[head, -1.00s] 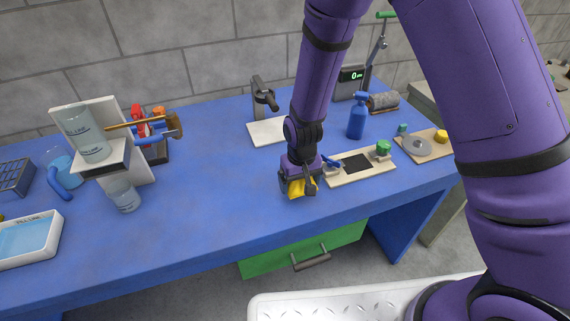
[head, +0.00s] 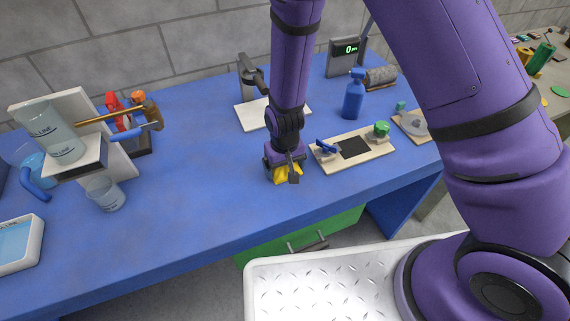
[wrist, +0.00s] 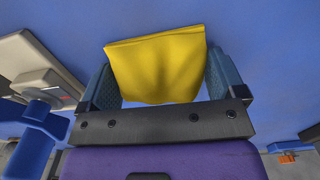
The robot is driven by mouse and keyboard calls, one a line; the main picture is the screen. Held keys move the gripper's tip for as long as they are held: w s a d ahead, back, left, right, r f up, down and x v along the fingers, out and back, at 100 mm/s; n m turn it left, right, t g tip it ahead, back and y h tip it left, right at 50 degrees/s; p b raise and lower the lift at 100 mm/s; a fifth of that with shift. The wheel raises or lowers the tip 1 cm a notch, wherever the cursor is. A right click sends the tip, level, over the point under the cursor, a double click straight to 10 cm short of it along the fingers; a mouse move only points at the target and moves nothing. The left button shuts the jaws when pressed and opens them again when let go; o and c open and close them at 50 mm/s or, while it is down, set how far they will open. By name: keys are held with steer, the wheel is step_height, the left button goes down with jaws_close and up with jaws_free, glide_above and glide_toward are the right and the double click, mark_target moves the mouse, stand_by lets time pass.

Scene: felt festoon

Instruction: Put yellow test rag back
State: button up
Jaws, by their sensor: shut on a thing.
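The yellow test rag (wrist: 158,66) is a folded yellow cloth between my two fingers in the wrist view. In the head view the rag (head: 288,174) shows just under my gripper (head: 284,172), partly hidden by the fingers. My gripper (wrist: 160,85) is shut on the rag, over the blue bench (head: 200,215) near its front edge. Whether the rag touches the bench top is hard to tell.
Right of my gripper lies a pale board (head: 352,151) with a dark square, a blue clip and a green knob. A blue spray bottle (head: 353,95) stands behind it. A tilted beaker (head: 50,130) rests on a stand at left. The bench's middle left is clear.

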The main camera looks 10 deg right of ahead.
steer(key=o, duration=0.8)
steer(key=shift+o, duration=0.2)
step_height(320, 180, up, 12)
steer(key=shift+r, duration=0.1)
steer(key=s+d+r+m+t+y, duration=0.1)
steer(key=s+d+r, duration=0.1)
steer(key=d+r, duration=0.7)
steer(key=s+d+r+m+t, duration=0.1)
steer(key=d+r, duration=0.3)
steer(key=r, duration=0.8)
steer(key=s+d+r+t, duration=0.1)
steer(key=s+d+r, duration=0.4)
steer(key=s, duration=0.2)
steer(key=s+d+r+m+t+h, duration=0.1)
steer(key=s+d+r+t, duration=0.1)
steer(key=s+d+r, duration=0.4)
steer(key=shift+s+d, duration=0.3)
steer(key=shift+s, duration=1)
